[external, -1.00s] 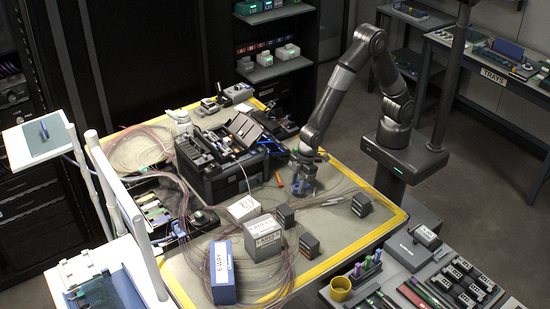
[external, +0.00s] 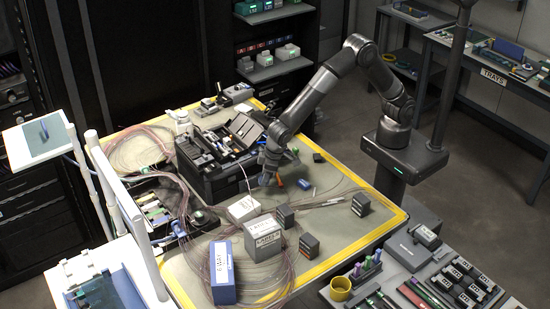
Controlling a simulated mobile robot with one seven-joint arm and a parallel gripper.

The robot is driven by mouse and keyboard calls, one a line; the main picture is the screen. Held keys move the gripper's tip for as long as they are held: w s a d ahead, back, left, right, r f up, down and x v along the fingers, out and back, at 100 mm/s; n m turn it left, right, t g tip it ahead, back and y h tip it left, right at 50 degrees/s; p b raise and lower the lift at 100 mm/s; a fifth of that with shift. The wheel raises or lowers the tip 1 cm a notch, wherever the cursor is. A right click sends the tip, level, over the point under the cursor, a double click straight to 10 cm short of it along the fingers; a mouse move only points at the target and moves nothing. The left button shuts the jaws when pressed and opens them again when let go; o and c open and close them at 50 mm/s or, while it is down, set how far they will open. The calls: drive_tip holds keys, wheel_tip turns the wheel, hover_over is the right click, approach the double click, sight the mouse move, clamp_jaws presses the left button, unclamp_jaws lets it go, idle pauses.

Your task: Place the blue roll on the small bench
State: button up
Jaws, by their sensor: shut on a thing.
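My gripper (external: 268,181) is low over the mat, just right of the black splicing case and beside a small orange item (external: 280,182). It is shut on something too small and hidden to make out. A small blue item (external: 304,184) lies on the mat to the right, apart from my gripper; I cannot tell whether it is the blue roll. A bench marked TRAYS (external: 497,78) stands at the back right. A small raised stand (external: 38,146) at the left has a grey top with a blue item on it. I cannot tell which is the small bench.
The black case (external: 222,185) stands close left of my gripper. A white box (external: 243,209), grey box (external: 263,249), blue 6-WAY box (external: 223,283) and small dark blocks (external: 361,205) stand toward the front. Loose fibres cross the mat.

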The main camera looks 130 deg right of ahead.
sight(263, 197)
drive_tip(key=shift+f, duration=3.5)
drive_tip(key=shift+f, duration=0.15)
drive_tip(key=o, duration=1)
drive_tip(key=shift+c, duration=0.2)
